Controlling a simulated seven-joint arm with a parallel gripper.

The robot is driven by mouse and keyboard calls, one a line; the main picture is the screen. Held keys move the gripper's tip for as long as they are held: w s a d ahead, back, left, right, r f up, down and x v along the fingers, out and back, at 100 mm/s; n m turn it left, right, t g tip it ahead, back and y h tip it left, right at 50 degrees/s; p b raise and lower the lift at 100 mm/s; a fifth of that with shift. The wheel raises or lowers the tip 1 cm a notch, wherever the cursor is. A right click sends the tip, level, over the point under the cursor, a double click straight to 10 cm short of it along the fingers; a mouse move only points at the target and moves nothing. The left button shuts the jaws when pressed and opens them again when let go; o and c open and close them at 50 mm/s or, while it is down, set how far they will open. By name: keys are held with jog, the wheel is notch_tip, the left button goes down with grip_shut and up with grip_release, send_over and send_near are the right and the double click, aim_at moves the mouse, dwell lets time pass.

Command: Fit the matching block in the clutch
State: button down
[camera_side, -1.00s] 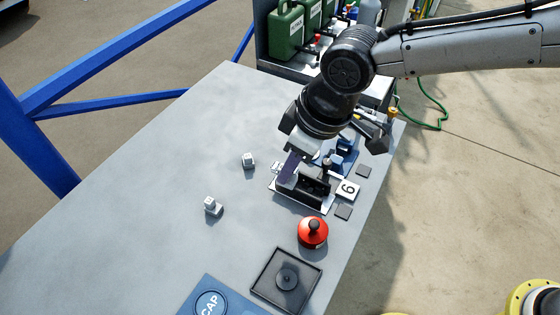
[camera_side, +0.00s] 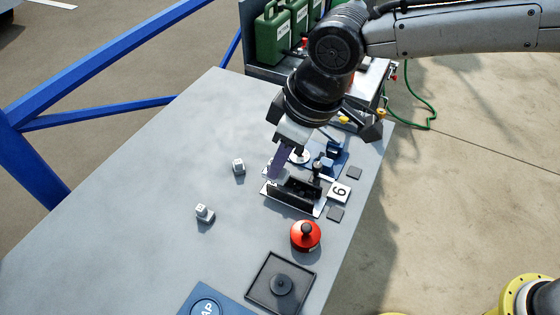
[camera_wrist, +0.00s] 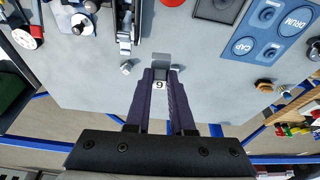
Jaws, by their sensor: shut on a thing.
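My gripper (camera_side: 277,173), with dark purple fingers, points down at the left side of the clutch (camera_side: 291,200), a black-walled fixture on a white base. In the wrist view, the fingertips (camera_wrist: 161,72) are shut on a small grey block with a white label (camera_wrist: 159,85), whose figure looks like a 6. Whether this block touches the clutch is hidden in the side view. A white plate marked 6 (camera_side: 340,191) lies beside the clutch.
A red round knob (camera_side: 306,236) and a black square tray (camera_side: 259,290) stand in front of the clutch. A blue board (camera_wrist: 265,35) reads CAP and DRUM. Green canisters (camera_side: 272,30) stand behind. The table's left part (camera_side: 130,190) is clear.

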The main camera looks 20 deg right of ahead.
jog(key=shift+r, duration=0.2)
send_over(306, 182)
jog(key=s+a, duration=0.1)
jog(key=s, duration=0.1)
notch_tip(306, 182, down, 8)
jog(key=shift+f+m, duration=0.4)
jog(key=shift+f, duration=0.95)
jog(key=shift+f, duration=1.5)
dwell(0.8)
jog(key=shift+c, duration=1.8)
grip_release()
